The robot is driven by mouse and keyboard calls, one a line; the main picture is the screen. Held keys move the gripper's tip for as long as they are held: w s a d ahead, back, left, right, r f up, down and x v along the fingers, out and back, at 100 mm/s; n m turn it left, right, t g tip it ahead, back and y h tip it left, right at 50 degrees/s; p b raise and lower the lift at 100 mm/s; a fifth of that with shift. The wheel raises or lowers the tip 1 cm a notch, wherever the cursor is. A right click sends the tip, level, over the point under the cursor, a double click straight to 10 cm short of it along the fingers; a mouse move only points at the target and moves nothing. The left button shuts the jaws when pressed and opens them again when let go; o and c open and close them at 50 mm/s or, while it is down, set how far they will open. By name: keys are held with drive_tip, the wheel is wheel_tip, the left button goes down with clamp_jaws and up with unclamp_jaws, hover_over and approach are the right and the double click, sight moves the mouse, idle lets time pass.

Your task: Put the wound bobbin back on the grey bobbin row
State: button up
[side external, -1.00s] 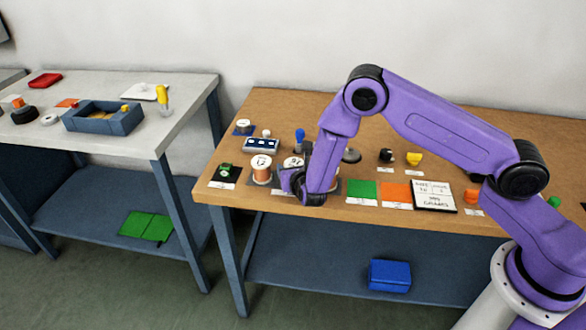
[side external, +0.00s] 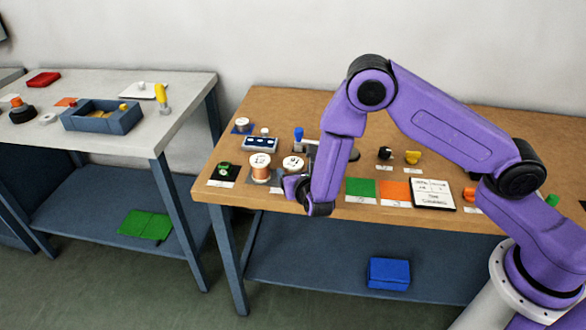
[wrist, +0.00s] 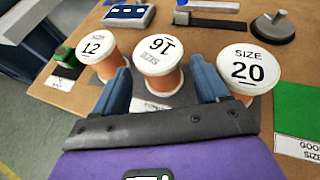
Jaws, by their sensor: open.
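Three wound bobbins with white numbered tops and copper-coloured sides stand in a row: 12 (wrist: 97,45), 16 (wrist: 160,55) and size 20 (wrist: 247,68). In the side view the 12 bobbin (side external: 260,170) and the 16 bobbin (side external: 293,163) show; my gripper hides the third. A dark grey strip, seemingly the bobbin row (wrist: 183,92), shows partly beneath them. My gripper (wrist: 162,80) is open and empty, its blue fingers on either side of the 16 bobbin in the wrist view. I cannot tell whether they touch it. Another white-topped bobbin (side external: 241,124) sits on a blue square at the back left.
A green-and-black device (side external: 224,171) lies left of the row. A blue-and-white box (side external: 260,144) and a blue-knobbed item (side external: 299,134) stand behind. Green (side external: 360,187) and orange (side external: 395,190) squares and a sign (side external: 433,195) lie to the right.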

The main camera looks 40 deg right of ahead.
drive_tip(key=v, duration=0.6)
drive_tip(key=shift+s, duration=0.1)
drive_tip(key=s+d+r+m+g+h, duration=0.2)
drive_tip(key=s+d+r+m+g, duration=0.1)
drive_tip(key=s+d+r+m, duration=0.3)
drive_tip(key=s+d+r+m+g+y, duration=0.1)
drive_tip(key=s+r+m+g+y, duration=0.1)
drive_tip(key=s, duration=0.6)
drive_tip(key=s+d+r+m+g+y, duration=0.1)
drive_tip(key=s+r+m+g+y, duration=0.2)
drive_tip(key=s+m, duration=0.3)
drive_tip(key=s+d+r+m+g+y, duration=0.1)
drive_tip(key=s+r+m+g+y, duration=0.1)
drive_tip(key=s, duration=0.9)
drive_tip(key=r+m+g, duration=0.1)
drive_tip(key=m+g, duration=0.1)
drive_tip(key=m, duration=0.1)
drive_tip(key=shift+s+d+r, duration=0.15)
drive_tip(key=shift+s+d, duration=0.05)
drive_tip(key=shift+d, duration=0.15)
